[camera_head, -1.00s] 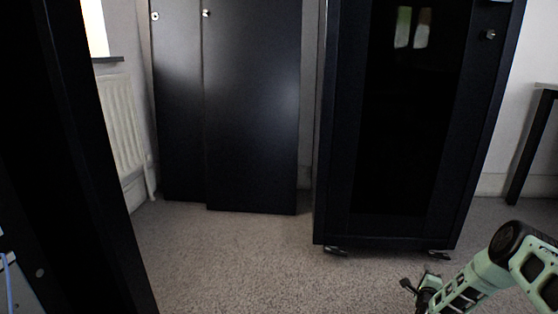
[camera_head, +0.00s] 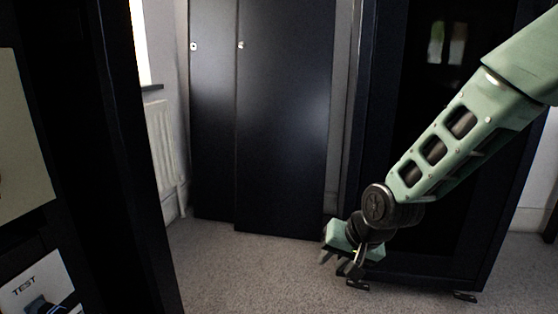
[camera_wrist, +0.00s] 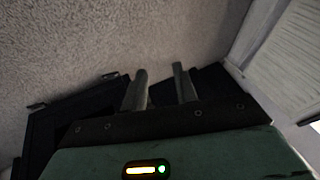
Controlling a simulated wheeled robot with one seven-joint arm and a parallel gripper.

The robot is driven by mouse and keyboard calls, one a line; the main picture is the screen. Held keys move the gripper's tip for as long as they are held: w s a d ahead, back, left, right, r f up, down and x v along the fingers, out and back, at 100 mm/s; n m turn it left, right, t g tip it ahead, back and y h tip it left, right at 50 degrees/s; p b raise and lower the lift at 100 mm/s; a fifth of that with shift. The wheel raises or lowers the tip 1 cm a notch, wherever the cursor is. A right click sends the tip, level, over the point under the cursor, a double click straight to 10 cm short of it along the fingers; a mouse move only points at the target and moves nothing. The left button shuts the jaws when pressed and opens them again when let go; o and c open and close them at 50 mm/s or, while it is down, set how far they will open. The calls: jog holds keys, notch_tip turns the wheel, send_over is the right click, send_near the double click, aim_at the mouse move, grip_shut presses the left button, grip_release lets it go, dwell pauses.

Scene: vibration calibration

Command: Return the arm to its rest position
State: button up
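My green arm reaches in from the upper right of the head view, slanting down to the left. My gripper (camera_head: 336,262) hangs at its lower end, in front of the dark cabinets and above the carpet. In the wrist view the two grey fingers of my gripper (camera_wrist: 159,72) stand apart with a gap between them. Nothing shows between them. Floor lies beyond the fingertips.
A black glass-fronted cabinet (camera_head: 428,255) on castors stands behind my arm. Black panels (camera_head: 285,130) stand to its left. A dark rack (camera_head: 130,200) with a "TEST" plate (camera_head: 35,283) is close on the left. Grey carpet (camera_head: 235,275) is open between them.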

jog(key=s+d+r+n+g+h+p, duration=0.1)
jog(key=s+r+n+g, duration=0.2)
jog(key=s, duration=0.6)
jog(key=s+d+r+n+h+p, duration=0.1)
jog(key=s+r+n+p, duration=0.15)
jog(key=s+r, duration=0.45)
jog(key=s+r+n+g+h, duration=0.15)
jog(key=s+n, duration=0.25)
jog(key=s, duration=0.7)
notch_tip(320, 180, up, 38)
jog(key=p, duration=3.8)
jog(key=shift+s+d+f, duration=0.15)
jog(key=shift+y, duration=0.25)
